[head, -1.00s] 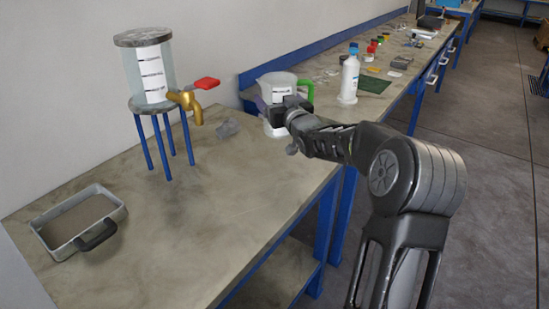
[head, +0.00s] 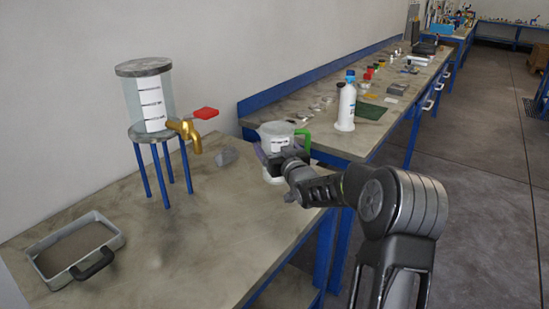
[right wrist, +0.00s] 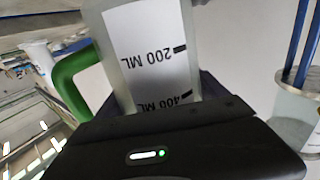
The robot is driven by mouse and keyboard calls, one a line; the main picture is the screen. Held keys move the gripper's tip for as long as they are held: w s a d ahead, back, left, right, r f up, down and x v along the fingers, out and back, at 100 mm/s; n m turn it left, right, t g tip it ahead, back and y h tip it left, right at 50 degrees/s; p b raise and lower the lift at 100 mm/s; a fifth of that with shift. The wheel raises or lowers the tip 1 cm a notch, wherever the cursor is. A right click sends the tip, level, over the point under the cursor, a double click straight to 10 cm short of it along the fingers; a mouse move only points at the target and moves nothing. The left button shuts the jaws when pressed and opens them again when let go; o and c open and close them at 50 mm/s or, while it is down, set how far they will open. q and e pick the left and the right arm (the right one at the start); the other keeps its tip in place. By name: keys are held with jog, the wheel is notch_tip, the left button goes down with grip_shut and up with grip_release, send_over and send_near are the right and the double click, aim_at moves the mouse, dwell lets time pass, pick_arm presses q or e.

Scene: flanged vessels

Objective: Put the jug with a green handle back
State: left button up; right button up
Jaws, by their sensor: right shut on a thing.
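The jug (head: 277,135) is a clear vessel with a white measuring label and a green handle (head: 303,141). In the head view it is upright at the right end of the near bench, its base partly hidden by my arm. My right gripper (head: 280,158) is shut on its body, with the handle on the far right side. In the right wrist view the jug (right wrist: 150,50) fills the space above the gripper (right wrist: 175,120), its label reading 200 ML and 400 ML upside down. I cannot tell whether its base touches the bench. My left gripper is not in view.
A vessel on blue legs (head: 149,103) with a brass tap (head: 186,130) and red lever stands left. A grey tray (head: 65,268) lies front left, a small grey piece (head: 227,157) mid-bench. A white bottle (head: 346,107) and green mat (head: 369,110) are on the far bench.

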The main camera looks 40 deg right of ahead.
notch_tip(320, 180, down, 4)
jog(key=shift+r, duration=0.2)
jog(key=shift+f, duration=0.15)
jog(key=shift+f, duration=0.1)
jog(key=o, duration=1.5)
jog(key=shift+c, duration=0.2)
